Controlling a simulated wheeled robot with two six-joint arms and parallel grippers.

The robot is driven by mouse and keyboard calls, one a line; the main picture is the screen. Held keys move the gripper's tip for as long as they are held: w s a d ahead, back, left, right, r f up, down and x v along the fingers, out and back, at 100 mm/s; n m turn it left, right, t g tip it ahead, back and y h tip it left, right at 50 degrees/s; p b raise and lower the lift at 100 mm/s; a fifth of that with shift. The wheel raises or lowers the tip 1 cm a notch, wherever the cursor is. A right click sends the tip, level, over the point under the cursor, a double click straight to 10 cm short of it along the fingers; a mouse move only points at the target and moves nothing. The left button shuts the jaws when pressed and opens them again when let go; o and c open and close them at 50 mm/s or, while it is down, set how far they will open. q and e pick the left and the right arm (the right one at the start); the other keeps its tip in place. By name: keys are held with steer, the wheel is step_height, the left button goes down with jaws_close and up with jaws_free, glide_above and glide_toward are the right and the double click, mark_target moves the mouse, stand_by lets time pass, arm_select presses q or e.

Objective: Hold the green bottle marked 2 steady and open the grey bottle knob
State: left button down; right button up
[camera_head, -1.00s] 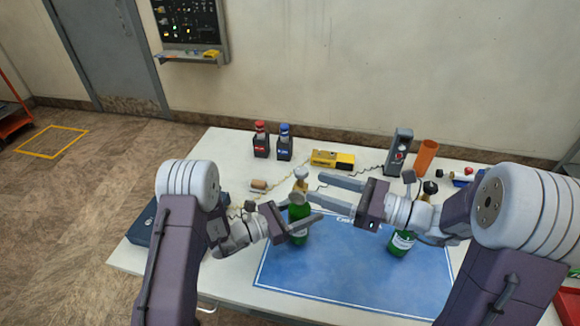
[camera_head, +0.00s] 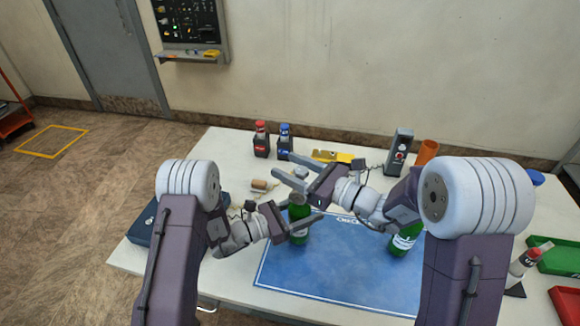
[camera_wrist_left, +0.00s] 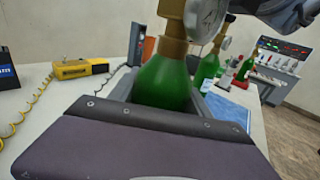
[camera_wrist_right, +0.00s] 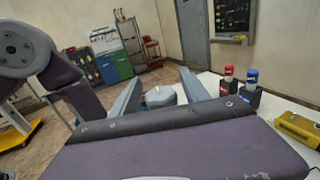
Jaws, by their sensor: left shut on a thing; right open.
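A green bottle (camera_head: 299,212) with a white label stands upright at the left of the blue mat (camera_head: 330,275). My left gripper (camera_head: 303,218) is shut around its body. The left wrist view shows its green shoulder (camera_wrist_left: 165,82), brass neck (camera_wrist_left: 172,47) and round gauge (camera_wrist_left: 208,18). The grey knob (camera_head: 301,172) tops this bottle. My right gripper (camera_head: 283,163) is open with its fingers on either side of the knob, which also shows between them in the right wrist view (camera_wrist_right: 160,96). I cannot tell whether they touch it. No number 2 is readable.
Another green bottle (camera_head: 404,241) stands on the mat to the right, partly behind my right arm. Red-capped (camera_head: 260,140) and blue-capped (camera_head: 284,141) bottles in black holders stand at the back. The mat's front is clear.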

steer(key=shift+a, duration=0.1)
jaws_close()
steer(key=shift+g+y, duration=0.3)
steer(key=shift+g, duration=0.1)
steer(key=shift+s+a+n+g+y, duration=0.1)
steer(key=shift+s+n+g+y, duration=0.2)
steer(key=shift+n+g, duration=0.9)
steer(key=shift+s+a+n+g+y, duration=0.15)
steer(key=shift+n+g+y, duration=0.5)
steer(key=shift+g, duration=0.9)
steer(key=shift+s+n+g+y, duration=0.15)
steer(key=shift+s+n+g, duration=0.1)
steer(key=shift+n+g, duration=1)
steer(key=shift+g, duration=0.4)
jaws_free()
